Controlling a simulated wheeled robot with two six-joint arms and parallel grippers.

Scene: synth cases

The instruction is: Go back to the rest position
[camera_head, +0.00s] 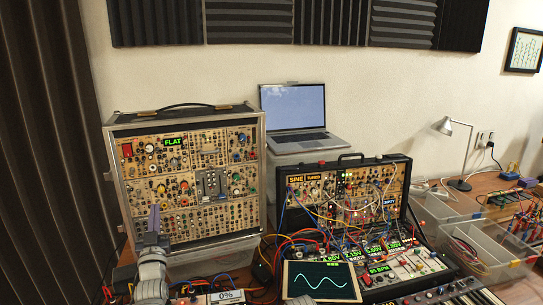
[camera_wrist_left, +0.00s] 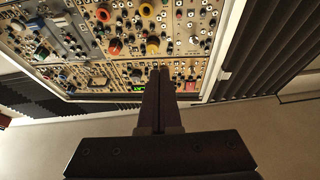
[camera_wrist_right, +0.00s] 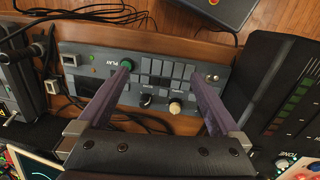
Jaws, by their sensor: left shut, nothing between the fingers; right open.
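My left gripper (camera_head: 154,210) is shut and empty in front of the large tan modular synth case (camera_head: 191,241) at the left. Its fingers (camera_wrist_left: 160,72) lie together in the left wrist view, pointing at the panel of knobs; whether they touch it cannot be told. My right gripper (camera_wrist_right: 160,73) is open in the right wrist view, with nothing between its fingers. Beyond them is a grey panel with a green play button (camera_wrist_right: 127,64) and a few knobs. I cannot make out the right gripper in the head view.
A smaller patched synth case (camera_head: 349,161) stands at centre, with a laptop (camera_head: 294,107) behind it. An oscilloscope screen (camera_head: 321,281) shows a sine wave at the front. Clear bins (camera_head: 480,262) and a desk lamp (camera_head: 446,126) are at the right. Loose cables crowd the desk.

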